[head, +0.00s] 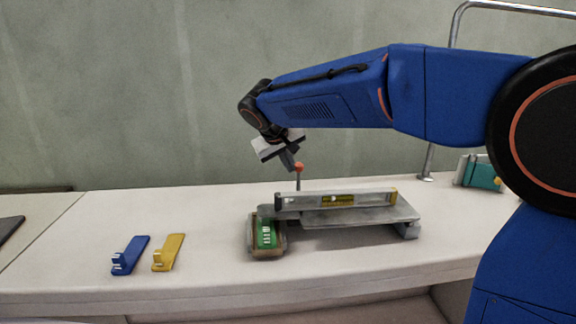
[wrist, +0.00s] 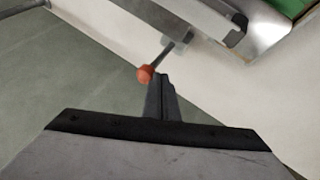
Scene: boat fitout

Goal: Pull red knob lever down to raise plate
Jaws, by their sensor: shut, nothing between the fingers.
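The red knob (head: 299,167) tops a thin upright lever (head: 298,183) behind the plate, in the head view. My gripper (head: 291,167) is shut and empty, its tip beside the knob at the upper left. In the wrist view the red knob (wrist: 145,74) shows just past the tip of my shut fingers (wrist: 160,85); I cannot tell whether they touch. The lever (wrist: 176,50) runs from the knob toward the grey mechanism. The grey plate (head: 355,213) lies low and about level on its base, with a spirit level (head: 336,199) on it.
A tray with a green board (head: 265,233) adjoins the plate's left end. A blue bracket (head: 130,255) and a yellow bracket (head: 168,252) lie at the left. A teal box (head: 482,172) stands back right, near a metal rail (head: 440,110). The front counter is clear.

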